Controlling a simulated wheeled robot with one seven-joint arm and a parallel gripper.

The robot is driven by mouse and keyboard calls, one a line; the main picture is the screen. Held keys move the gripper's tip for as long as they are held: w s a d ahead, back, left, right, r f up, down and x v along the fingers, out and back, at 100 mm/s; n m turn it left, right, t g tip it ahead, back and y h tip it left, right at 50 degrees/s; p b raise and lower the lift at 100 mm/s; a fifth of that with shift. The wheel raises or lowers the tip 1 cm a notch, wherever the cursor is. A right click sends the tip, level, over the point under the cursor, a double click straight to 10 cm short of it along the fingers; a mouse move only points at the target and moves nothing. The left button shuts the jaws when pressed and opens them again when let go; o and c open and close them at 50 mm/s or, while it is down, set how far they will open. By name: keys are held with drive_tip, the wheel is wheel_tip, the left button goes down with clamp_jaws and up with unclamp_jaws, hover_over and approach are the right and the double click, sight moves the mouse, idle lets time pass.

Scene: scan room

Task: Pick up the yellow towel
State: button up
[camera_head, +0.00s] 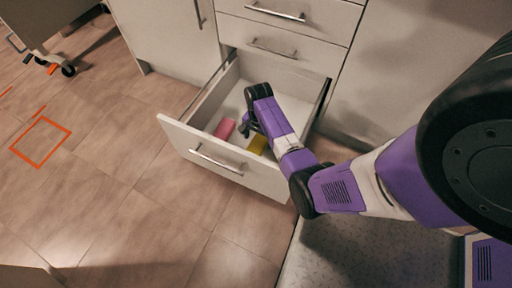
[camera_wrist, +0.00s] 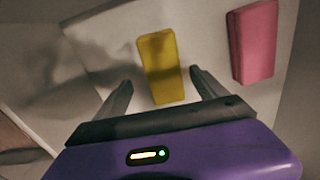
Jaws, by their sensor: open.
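The yellow towel (camera_wrist: 161,66) is a folded block on the floor of an open drawer. In the wrist view it stands ahead of my gripper (camera_wrist: 160,92), its near end between the two fingertips as seen there. The fingers are spread apart and nothing is held. In the head view the yellow towel (camera_head: 257,144) is partly hidden by my arm, and my gripper (camera_head: 247,127) is inside the drawer near it. Whether the fingers touch the towel cannot be told.
A pink folded towel (camera_head: 225,129) lies left of the yellow one in the head view, and on the right in the wrist view (camera_wrist: 253,41). The open drawer's front (camera_head: 222,163) and walls surround both. Closed drawers (camera_head: 290,33) are above. A wheeled cart (camera_head: 45,22) stands far left.

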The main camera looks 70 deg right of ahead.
sight(257, 144)
drive_tip(key=f+b, duration=0.2)
drive_tip(key=f, duration=0.1)
drive_tip(key=f+b, duration=0.1)
drive_tip(key=f, duration=0.1)
drive_tip(key=shift+w+f+b, duration=0.15)
drive_tip(key=shift+w+b, duration=0.1)
drive_tip(key=shift+b, duration=0.05)
drive_tip(key=c, duration=1.5)
wheel_tip(257, 144, up, 20)
drive_tip(key=p, duration=1)
